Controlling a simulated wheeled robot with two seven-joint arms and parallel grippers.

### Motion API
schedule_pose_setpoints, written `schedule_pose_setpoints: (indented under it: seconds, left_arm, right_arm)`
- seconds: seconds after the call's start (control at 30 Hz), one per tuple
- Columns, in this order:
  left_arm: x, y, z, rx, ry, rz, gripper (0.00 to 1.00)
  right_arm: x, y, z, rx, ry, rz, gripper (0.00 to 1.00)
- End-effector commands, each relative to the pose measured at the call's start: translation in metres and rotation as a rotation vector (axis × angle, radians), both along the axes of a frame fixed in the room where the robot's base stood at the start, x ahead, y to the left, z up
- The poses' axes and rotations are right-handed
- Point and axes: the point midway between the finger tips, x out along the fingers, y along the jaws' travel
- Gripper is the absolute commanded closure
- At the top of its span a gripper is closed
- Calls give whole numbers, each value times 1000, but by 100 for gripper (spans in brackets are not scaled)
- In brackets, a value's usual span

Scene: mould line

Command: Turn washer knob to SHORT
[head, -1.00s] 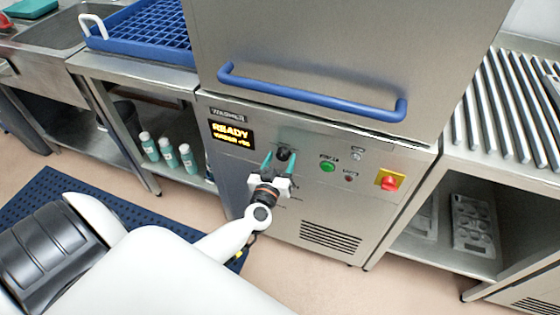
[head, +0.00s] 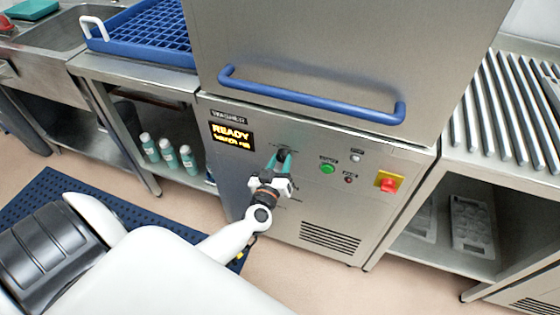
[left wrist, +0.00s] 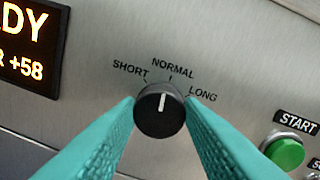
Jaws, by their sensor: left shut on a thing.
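The washer knob (left wrist: 158,118) is round and black with a white pointer line. The line points nearly straight up, about at NORMAL, between the SHORT label (left wrist: 130,66) on the left and the LONG label (left wrist: 203,96) on the right. In the head view the knob (head: 282,154) is small and partly hidden by my fingers. My left gripper (head: 283,160) has teal fingers shut on the knob, one on each side; they also show in the left wrist view (left wrist: 160,122). My right gripper is not in view.
The washer display (head: 232,135) reads READY. The green START button (head: 327,168) and a red switch on yellow (head: 388,182) lie right of the knob. A blue door handle (head: 310,98) juts out above. A roller table (head: 510,110) stands at the right.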

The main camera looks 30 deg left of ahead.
Motion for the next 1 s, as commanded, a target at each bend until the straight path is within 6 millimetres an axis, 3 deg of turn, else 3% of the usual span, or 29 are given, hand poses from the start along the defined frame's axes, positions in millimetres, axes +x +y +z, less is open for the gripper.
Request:
schedule_pose_setpoints:
  seconds: [0.6,1.0]
  left_arm:
    - [0,1,0,-509,-121,1,88]
    - [-1,2,0,-701,-168,2,88]
  right_arm:
    - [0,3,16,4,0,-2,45]
    - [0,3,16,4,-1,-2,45]
